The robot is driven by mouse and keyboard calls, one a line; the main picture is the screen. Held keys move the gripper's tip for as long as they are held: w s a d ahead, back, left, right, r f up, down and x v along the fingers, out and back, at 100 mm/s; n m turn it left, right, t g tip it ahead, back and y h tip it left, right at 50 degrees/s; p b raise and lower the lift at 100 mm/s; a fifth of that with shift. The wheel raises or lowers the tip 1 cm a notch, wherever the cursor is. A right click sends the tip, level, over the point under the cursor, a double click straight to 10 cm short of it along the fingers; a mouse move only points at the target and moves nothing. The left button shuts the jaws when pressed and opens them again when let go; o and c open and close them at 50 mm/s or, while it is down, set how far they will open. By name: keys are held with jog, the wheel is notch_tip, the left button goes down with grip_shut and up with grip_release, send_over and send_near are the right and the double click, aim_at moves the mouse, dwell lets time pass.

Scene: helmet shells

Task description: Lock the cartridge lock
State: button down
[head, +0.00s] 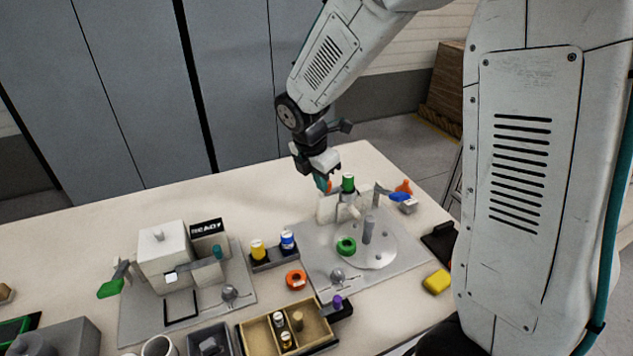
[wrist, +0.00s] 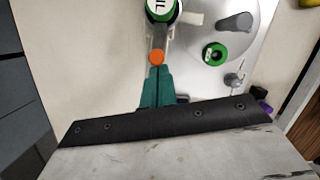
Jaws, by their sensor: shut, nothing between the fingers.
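The green cartridge (head: 348,183) with a white marked top stands upright in a pale holder (head: 328,208) on the right-hand grey plate. It also shows at the top of the wrist view (wrist: 162,10). An orange-tipped part (wrist: 156,57), which looks like the lock's lever, lies just in front of the cartridge. My gripper (head: 326,186) is at the left side of the holder. Its teal fingers (wrist: 157,72) are shut and empty, with tips right by the orange end. I cannot tell whether they touch it. My fingers partly hide the orange part in the head view.
The plate carries a round disc with a grey post (head: 367,230) and green ring (head: 346,246). A blue handle (head: 399,197) is right of the holder. Yellow and blue-topped cartridges (head: 258,250) stand in a dark rack. A white box (head: 164,255) stands left. The back tabletop is clear.

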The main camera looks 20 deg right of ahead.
jog(key=s+a+r, duration=0.2)
jog(key=a+r, duration=0.4)
jog(key=r, duration=0.3)
jog(key=shift+r, duration=0.35)
jog(key=shift+a, duration=0.1)
jog(key=s+d+r+m+y, duration=0.1)
jog(key=s+d+r+m, duration=0.1)
jog(key=s+m, duration=0.8)
jog(key=s+d+r+m+y, duration=0.1)
jog(key=s+d+m, duration=0.3)
jog(key=s+m, duration=0.7)
jog(key=s+r, duration=0.1)
jog(key=s, duration=0.4)
jog(key=shift+r+m+t+y, duration=0.25)
jog(key=shift+m+t+y, duration=0.05)
